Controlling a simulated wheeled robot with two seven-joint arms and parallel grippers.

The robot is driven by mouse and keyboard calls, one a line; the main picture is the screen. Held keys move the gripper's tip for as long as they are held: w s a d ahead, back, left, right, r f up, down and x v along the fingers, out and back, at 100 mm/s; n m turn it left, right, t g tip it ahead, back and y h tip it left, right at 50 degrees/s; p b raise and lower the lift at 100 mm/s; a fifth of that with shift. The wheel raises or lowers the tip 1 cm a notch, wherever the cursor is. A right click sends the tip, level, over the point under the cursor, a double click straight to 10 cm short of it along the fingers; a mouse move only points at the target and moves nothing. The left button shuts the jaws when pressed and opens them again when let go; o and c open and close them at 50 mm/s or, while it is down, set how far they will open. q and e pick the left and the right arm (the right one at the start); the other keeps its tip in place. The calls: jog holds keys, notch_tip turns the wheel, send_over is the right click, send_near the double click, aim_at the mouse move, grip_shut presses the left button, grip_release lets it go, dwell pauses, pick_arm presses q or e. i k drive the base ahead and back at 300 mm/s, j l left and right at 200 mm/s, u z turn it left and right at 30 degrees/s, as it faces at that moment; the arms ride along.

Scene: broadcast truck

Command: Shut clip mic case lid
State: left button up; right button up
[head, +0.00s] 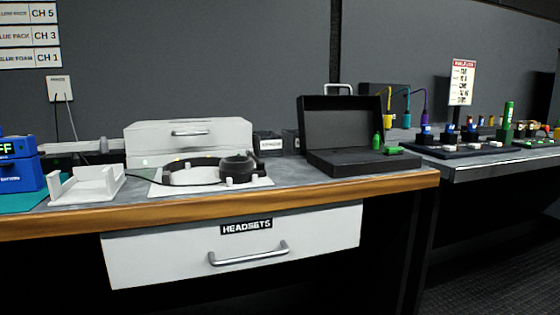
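The black clip mic case (362,160) stands on the wooden-edged counter, right of the headset. Its lid (341,124) is open and stands nearly upright at the back of the case. A green clip mic (378,141) stands upright at the right of the case, and a small green piece (394,150) lies at its right edge. I cannot tell whether these are inside the case. Neither of my grippers is in view.
A black headset (225,168) lies on a white mat left of the case. A white box (188,137), a white stand (87,186) and a blue device (18,165) are further left. The "HEADSETS" drawer (232,243) sticks out below the counter. Another bench (500,158) is at right.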

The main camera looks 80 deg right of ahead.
aim_at(326, 121)
jog(key=z, duration=0.5)
jog(key=k+z, duration=0.1)
jog(key=z, duration=0.35)
jog(key=k+z, duration=0.1)
jog(key=z, duration=2.2)
jog(key=k+l, duration=0.05)
